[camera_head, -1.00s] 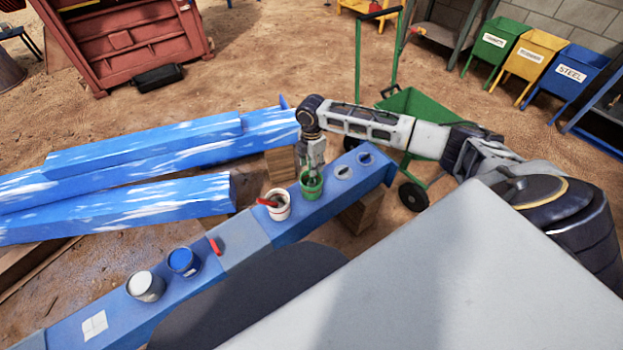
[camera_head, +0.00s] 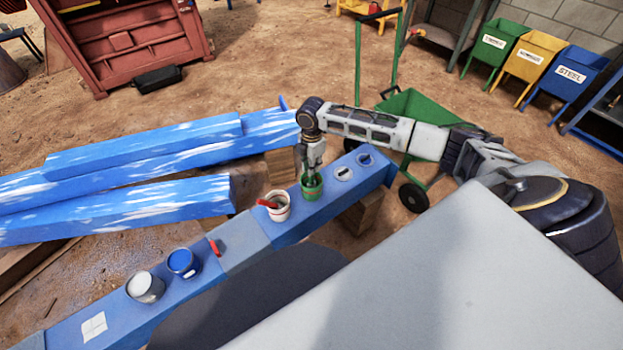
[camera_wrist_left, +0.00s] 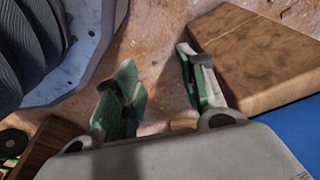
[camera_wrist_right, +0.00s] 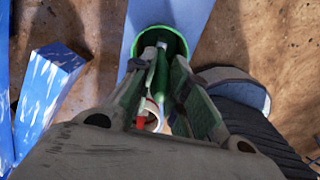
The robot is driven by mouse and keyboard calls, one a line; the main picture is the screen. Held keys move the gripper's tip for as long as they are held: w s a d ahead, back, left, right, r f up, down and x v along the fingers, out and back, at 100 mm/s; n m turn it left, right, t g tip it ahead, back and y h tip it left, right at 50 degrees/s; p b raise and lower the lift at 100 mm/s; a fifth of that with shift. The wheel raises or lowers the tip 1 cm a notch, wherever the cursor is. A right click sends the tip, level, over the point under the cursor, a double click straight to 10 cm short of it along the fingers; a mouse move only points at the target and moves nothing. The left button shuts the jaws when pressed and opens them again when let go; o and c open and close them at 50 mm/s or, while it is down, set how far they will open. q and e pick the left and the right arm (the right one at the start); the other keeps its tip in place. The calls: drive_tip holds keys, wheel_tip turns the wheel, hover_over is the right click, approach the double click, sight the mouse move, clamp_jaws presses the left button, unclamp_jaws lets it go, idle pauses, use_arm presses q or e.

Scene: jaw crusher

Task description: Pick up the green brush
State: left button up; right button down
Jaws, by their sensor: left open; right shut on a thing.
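The green brush (camera_wrist_right: 161,77) stands in a green can (camera_wrist_right: 160,32), with its handle between the fingers of my right gripper (camera_wrist_right: 165,88) in the right wrist view. The right gripper is shut on it. In the head view, my right gripper (camera_head: 312,174) points down into the green can (camera_head: 311,190), which stands on the blue beam (camera_head: 330,203); the brush is mostly hidden there. My left gripper (camera_wrist_left: 157,70) is open and empty, pointing at the ground in the left wrist view. It is not visible in the head view.
A white can (camera_head: 278,208) with a red-handled tool stands beside the green can. Further left on the beam are a red piece (camera_head: 214,247), a blue can (camera_head: 183,263) and a grey can (camera_head: 145,287). A green cart (camera_head: 420,108) stands behind my right arm.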

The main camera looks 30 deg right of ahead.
use_arm(q)
drive_tip(key=shift+w, duration=0.1)
use_arm(e)
drive_tip(key=shift+r, duration=0.2)
drive_tip(key=shift+r, duration=0.6)
use_arm(q)
drive_tip(key=shift+s+a+f+p, duration=0.4)
drive_tip(key=shift+s+f, duration=0.1)
drive_tip(key=shift+f, duration=0.25)
drive_tip(key=shift+s+a+f+p, duration=0.25)
drive_tip(key=shift+s+a+f, duration=0.2)
drive_tip(key=shift+f, duration=0.35)
drive_tip(key=shift+s+a+f+p, duration=0.4)
drive_tip(key=shift+s+f, duration=0.1)
drive_tip(key=shift+f, duration=0.25)
use_arm(e)
drive_tip(key=shift+r, duration=4.25)
use_arm(q)
drive_tip(key=shift+w+r, duration=0.1)
drive_tip(key=shift+w, duration=0.05)
use_arm(e)
drive_tip(key=shift+w+a, duration=0.1)
drive_tip(key=shift+a, duration=0.05)
